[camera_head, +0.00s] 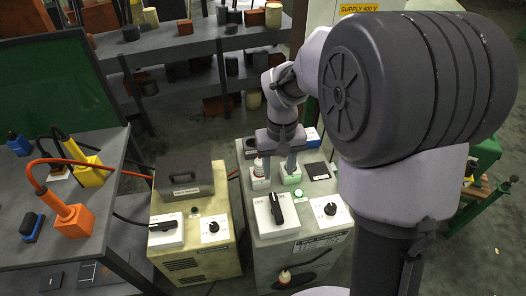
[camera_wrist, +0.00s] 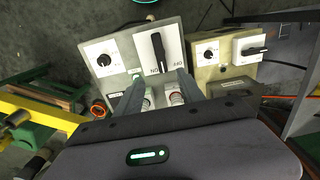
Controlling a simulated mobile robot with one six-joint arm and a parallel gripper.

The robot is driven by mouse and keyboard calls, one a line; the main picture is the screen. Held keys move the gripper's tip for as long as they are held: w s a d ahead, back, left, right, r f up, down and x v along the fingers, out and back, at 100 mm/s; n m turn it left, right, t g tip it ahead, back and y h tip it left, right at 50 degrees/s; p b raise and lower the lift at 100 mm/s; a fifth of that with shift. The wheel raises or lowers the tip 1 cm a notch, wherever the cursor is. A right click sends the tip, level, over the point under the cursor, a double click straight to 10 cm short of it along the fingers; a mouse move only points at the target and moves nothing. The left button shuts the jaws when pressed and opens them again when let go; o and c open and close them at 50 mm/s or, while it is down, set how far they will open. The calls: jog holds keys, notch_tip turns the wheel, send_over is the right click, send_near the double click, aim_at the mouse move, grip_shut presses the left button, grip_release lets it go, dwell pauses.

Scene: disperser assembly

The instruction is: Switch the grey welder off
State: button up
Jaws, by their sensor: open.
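The grey welder (camera_head: 285,235) stands in the middle of the head view, left of centre in the wrist view (camera_wrist: 185,45). Its black rotary switch (camera_head: 277,209) sits on a white plate with OFF and ON marks and also shows in the wrist view (camera_wrist: 160,50).
A beige welder (camera_head: 195,250) with its own switch and dial stands close on the left. The grey welder's white dial (camera_head: 329,209) is right of its switch. A table (camera_head: 40,262) with orange and yellow tools and hoses is further left. Shelves (camera_head: 170,45) stand behind.

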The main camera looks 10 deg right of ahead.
aim_at(276, 206)
jog(key=f+b, duration=0.7)
jog(key=f, duration=1)
jog(key=shift+s, duration=0.2)
grip_shut()
